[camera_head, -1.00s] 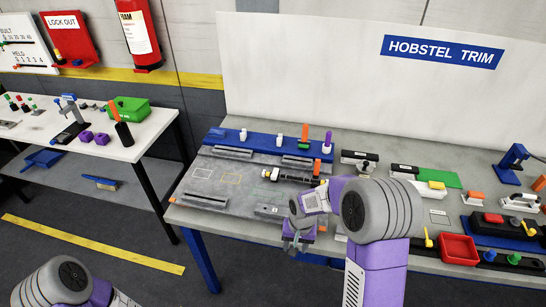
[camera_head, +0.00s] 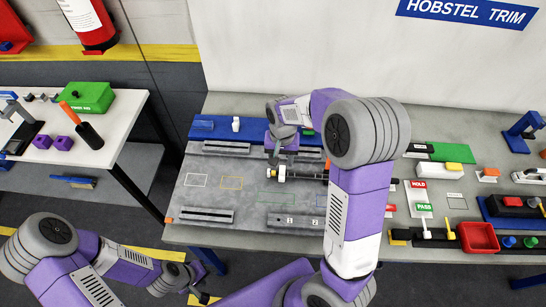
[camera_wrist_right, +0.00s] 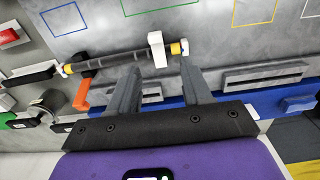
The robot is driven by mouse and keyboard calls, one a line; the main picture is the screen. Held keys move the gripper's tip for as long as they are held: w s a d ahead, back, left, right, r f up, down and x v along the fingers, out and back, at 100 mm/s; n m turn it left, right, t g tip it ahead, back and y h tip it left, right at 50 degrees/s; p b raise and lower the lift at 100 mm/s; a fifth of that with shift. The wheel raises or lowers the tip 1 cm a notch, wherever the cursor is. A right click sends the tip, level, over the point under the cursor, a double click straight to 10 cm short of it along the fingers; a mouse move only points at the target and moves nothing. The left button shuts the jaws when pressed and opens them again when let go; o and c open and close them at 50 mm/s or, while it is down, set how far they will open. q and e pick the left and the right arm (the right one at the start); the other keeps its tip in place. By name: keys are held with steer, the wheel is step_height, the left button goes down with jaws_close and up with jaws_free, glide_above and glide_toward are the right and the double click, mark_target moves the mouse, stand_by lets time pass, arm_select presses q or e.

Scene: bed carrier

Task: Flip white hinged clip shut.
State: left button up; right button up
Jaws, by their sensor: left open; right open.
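A dark rod (camera_head: 305,178) lies on the grey work board, with a white clip (camera_head: 281,173) near its left end. In the right wrist view the clip (camera_wrist_right: 157,50) sits across the rod beside a yellow ring (camera_wrist_right: 176,48); I cannot tell whether it is fully shut. My right gripper (camera_head: 284,151) is just behind the clip in the head view. In the right wrist view its open, empty fingers (camera_wrist_right: 160,85) point toward the clip, which is just past their tips. My left gripper (camera_head: 207,278) is open and empty, off the bench's front edge.
Another white clip (camera_head: 236,124) stands on the blue strip at the board's back. Grey rails (camera_head: 207,216) lie on the board. An orange part (camera_wrist_right: 82,92) is near the rod. A red tray (camera_head: 478,237) is at the right. My right arm hides part of the bench.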

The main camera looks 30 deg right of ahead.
mark_target(282, 178)
steer(key=shift+s+f, duration=0.4)
steer(key=shift+f, duration=0.25)
steer(key=shift+s+f, duration=0.35)
steer(key=shift+f, duration=0.25)
steer(key=f, duration=0.3)
steer(key=shift+w+f+b, duration=0.25)
steer(key=shift+f+b, duration=0.1)
arm_select(q)
steer(key=shift+s+f, duration=0.3)
steer(key=shift+s, duration=0.2)
arm_select(e)
steer(key=shift+s+f, duration=0.1)
steer(key=shift+f, duration=0.25)
steer(key=shift+c, duration=0.3)
jaws_close()
arm_select(q)
steer(key=shift+f+b, duration=1)
arm_select(e)
steer(key=shift+s+a+f+t+h, duration=0.25)
steer(key=shift+s+f+t+h, duration=0.25)
steer(key=shift+t, duration=0.3)
